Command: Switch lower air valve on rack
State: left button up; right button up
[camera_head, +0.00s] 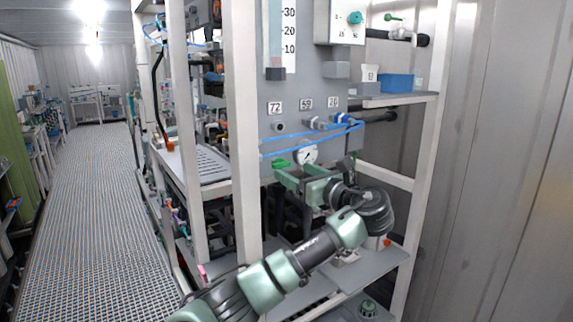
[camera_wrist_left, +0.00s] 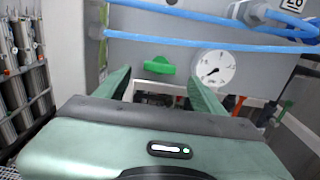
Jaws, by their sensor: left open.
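The lower air valve has a green handle (camera_head: 281,163) low on the grey rack panel, left of a round white gauge (camera_head: 305,154). In the left wrist view the green handle (camera_wrist_left: 159,66) lies roughly level, beyond and between my two fingers, with the gauge (camera_wrist_left: 213,68) to its right. My left gripper (camera_head: 283,175) is open just below and in front of the handle; its fingers (camera_wrist_left: 160,88) are spread wide and nothing is between them. I cannot tell whether a finger touches the handle. My right gripper is not in view.
Blue air hoses (camera_head: 312,137) run across the panel just above the valve and gauge. A white rack post (camera_head: 245,130) stands close to the left. A shelf with a blue bin (camera_head: 396,83) is at right. A long aisle with grated floor (camera_head: 97,200) is free at left.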

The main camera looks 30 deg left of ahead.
aim_at(283, 166)
pick_arm(q)
jog(key=p+x, duration=0.1)
jog(key=x, duration=0.3)
jog(key=shift+r, duration=0.1)
jog(key=shift+w+a, duration=0.2)
jog(key=shift+a, duration=0.25)
jog(key=shift+c, duration=0.3)
jog(key=c, duration=1.3)
